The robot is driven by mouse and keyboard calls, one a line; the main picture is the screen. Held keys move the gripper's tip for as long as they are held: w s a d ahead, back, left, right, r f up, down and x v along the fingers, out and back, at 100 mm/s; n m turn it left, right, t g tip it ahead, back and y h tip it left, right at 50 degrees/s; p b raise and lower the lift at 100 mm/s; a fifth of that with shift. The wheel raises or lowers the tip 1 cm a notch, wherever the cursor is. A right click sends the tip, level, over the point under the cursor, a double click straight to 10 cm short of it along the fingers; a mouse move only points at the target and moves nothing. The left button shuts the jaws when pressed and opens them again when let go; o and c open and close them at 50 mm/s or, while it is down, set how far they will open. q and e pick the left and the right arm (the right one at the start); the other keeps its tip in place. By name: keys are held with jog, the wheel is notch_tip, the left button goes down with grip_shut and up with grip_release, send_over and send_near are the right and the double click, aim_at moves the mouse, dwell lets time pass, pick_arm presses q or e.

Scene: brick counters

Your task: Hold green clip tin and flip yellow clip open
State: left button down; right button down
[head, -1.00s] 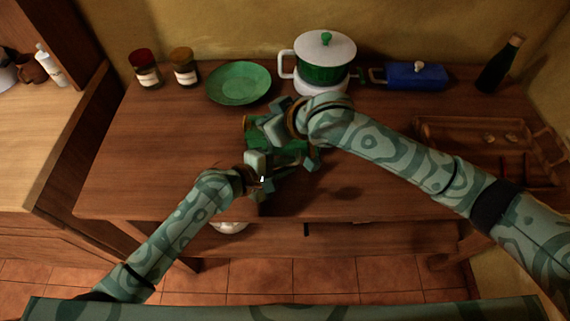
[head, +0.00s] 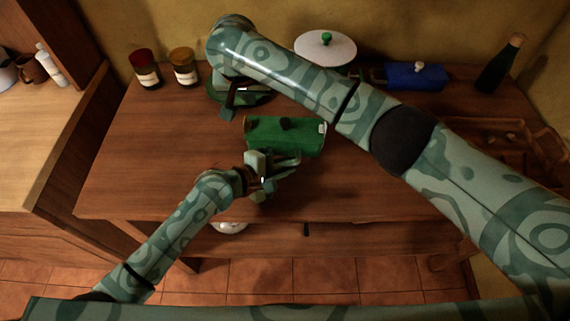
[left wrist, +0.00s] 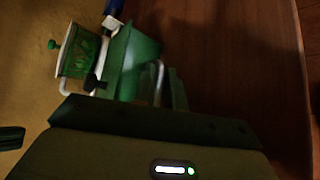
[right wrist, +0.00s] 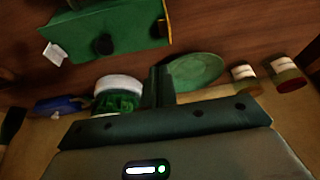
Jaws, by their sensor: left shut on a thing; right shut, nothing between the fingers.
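The green clip tin (head: 301,137) lies on the counter, with a dark knob on its lid. It also shows in the left wrist view (left wrist: 135,52) and the right wrist view (right wrist: 130,38). A white clip (right wrist: 54,53) is at one end and the yellow clip (right wrist: 163,27) at the other; I cannot tell whether the yellow clip is open. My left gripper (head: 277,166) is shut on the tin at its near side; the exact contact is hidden. My right gripper (head: 229,108) is shut and empty, apart from the tin, beyond its left end and over the green plate.
The green plate (right wrist: 195,71) is partly covered by my right gripper in the head view. Two jars (head: 184,68) stand at back left. A white-lidded green pot (head: 326,46), a blue box (head: 416,77) and a dark bottle (head: 500,64) line the back.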

notch_tip(320, 180, down, 7)
jog(key=shift+r, duration=0.2)
jog(key=shift+a, duration=0.1)
dwell(2.0)
jog(key=shift+a, duration=1.4)
notch_tip(320, 180, up, 8)
jog(key=shift+d, duration=0.3)
